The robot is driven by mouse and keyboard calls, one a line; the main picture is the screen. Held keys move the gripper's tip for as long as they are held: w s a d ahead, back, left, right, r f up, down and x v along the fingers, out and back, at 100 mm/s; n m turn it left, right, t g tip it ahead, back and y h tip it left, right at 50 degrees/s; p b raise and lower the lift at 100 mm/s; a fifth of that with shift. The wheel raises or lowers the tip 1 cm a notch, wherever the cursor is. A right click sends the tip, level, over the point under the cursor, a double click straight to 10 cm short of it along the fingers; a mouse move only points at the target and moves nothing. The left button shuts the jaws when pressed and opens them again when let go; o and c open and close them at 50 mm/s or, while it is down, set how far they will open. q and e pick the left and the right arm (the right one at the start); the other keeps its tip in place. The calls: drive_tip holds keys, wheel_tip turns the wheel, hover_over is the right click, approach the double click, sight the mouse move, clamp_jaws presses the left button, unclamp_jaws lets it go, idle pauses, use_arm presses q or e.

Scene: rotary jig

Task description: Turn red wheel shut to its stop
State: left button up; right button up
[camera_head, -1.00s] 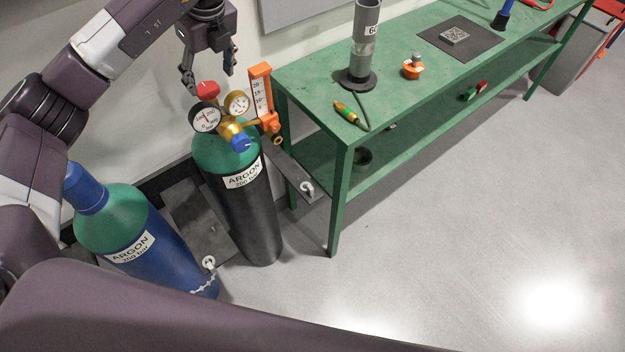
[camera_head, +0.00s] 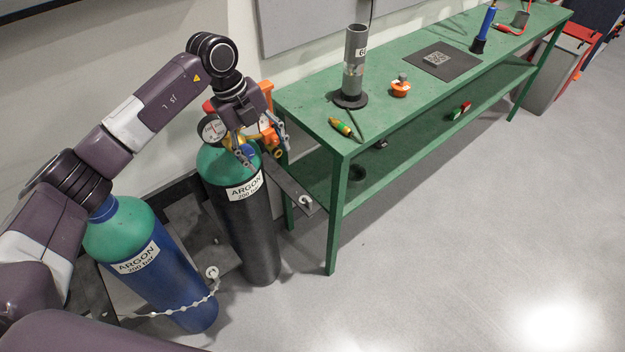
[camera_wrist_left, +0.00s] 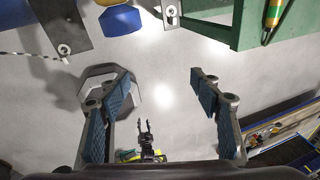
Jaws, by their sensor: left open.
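A small part of the red wheel (camera_head: 208,105) shows at the top of the regulator on the black argon cylinder (camera_head: 252,225); my left gripper hides the rest. My left gripper (camera_head: 266,147) is open, pointing down in front of the regulator, overlapping the gauges and orange scale. Contact cannot be told. In the left wrist view my left gripper (camera_wrist_left: 165,88) has its fingers wide apart, with only floor between them and no red wheel in sight. A small dark two-pronged shape low in that view, probably my right gripper (camera_wrist_left: 146,128), is too small to read.
A white-faced gauge (camera_head: 212,128) sits left of my gripper. A blue argon cylinder (camera_head: 165,275) with a chain stands at left. The green workbench (camera_head: 310,103) is close on the right, carrying a grey tube stand (camera_head: 355,65) and an orange knob piece (camera_head: 400,88). Floor in front is clear.

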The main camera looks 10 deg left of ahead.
use_arm(q)
drive_tip(key=s+d+f+h, duration=0.2)
drive_tip(key=d+f+h, duration=0.3)
drive_tip(key=d, duration=0.6)
drive_tip(key=shift+d+g+h, duration=0.2)
drive_tip(key=shift+g+h, duration=0.1)
drive_tip(key=shift+h, duration=0.4)
use_arm(e)
drive_tip(key=shift+s+f, duration=0.15)
drive_tip(key=shift+s, duration=0.4)
use_arm(q)
drive_tip(key=shift+f, duration=0.1)
